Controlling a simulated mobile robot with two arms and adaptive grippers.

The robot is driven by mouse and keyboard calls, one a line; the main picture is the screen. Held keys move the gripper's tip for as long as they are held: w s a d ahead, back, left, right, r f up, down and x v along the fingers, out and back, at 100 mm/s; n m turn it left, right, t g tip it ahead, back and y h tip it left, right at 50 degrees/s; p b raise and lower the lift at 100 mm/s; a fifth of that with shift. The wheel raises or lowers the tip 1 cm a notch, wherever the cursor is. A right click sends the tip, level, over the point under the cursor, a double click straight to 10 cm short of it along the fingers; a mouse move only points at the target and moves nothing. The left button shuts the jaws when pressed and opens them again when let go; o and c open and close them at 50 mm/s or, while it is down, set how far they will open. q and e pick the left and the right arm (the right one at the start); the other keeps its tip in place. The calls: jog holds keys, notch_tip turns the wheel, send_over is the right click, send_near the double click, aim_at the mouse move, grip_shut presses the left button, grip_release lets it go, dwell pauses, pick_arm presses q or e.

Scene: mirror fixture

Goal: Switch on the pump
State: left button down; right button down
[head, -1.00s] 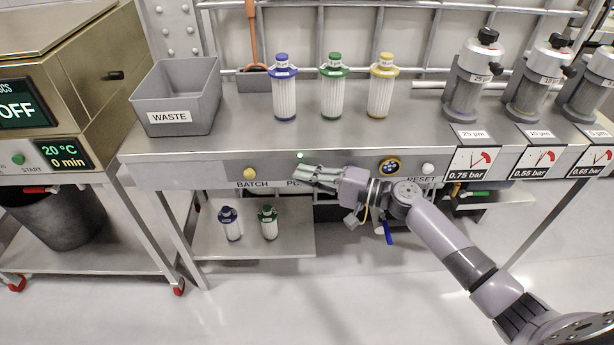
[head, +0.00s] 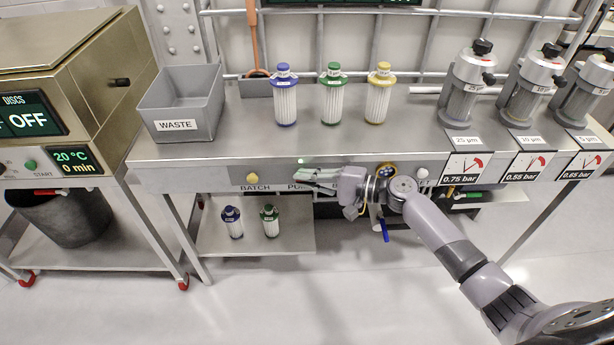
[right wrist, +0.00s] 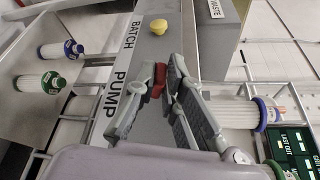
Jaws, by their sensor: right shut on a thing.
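The pump's switch is a red knob (right wrist: 158,80) on the front panel by the PUMP label (right wrist: 122,97). My right gripper (right wrist: 161,76) is shut on this red knob in the right wrist view, with a finger on either side. In the head view my right gripper (head: 305,177) is at the panel's front and its fingers hide the knob. The PUMP label is partly covered there. My left gripper is not in view.
A yellow BATCH button (head: 252,178) is left of the gripper. A round dial (head: 386,169) and a white button (head: 422,173) are to the right, close to my arm. Cartridges and a grey WASTE bin (head: 178,105) stand on the bench above.

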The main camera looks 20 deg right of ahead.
jog(key=c, duration=1.7)
grip_release()
